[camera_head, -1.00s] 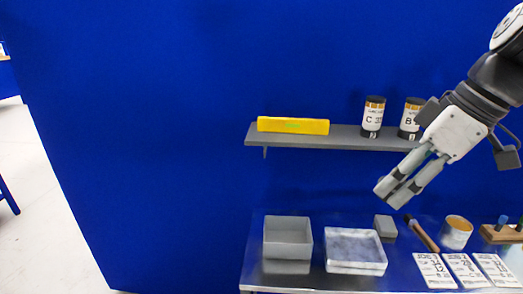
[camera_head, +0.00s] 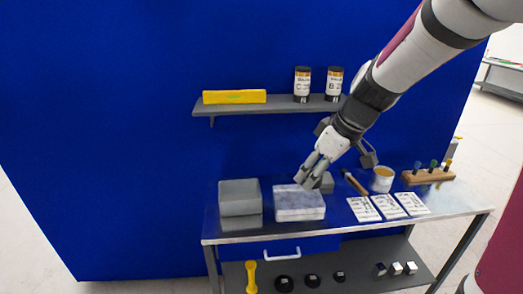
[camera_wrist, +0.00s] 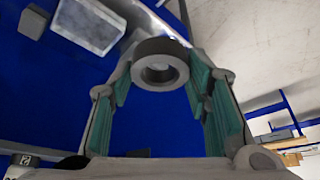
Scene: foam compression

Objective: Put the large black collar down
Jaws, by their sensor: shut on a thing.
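My gripper (camera_head: 306,180) is shut on a dark ring-shaped collar (camera_wrist: 160,46), seen between its green-padded fingers in the wrist view. The collar's round hole faces the wrist camera. In the head view the fingers point down and left over the workbench, near the back right corner of the pale marbled tray or slab (camera_head: 299,214). The collar cannot be made out there. I cannot tell the exact height of the gripper above the bench top.
A grey box (camera_head: 239,199), grey block (camera_head: 327,184), hammer-like tool (camera_head: 355,183), round tub (camera_head: 382,179) and white cards (camera_head: 388,206) share the bench top (camera_head: 340,225). A wall shelf (camera_head: 270,107) hangs above. Several small black and metal pieces lie on the lower shelf (camera_head: 360,284).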

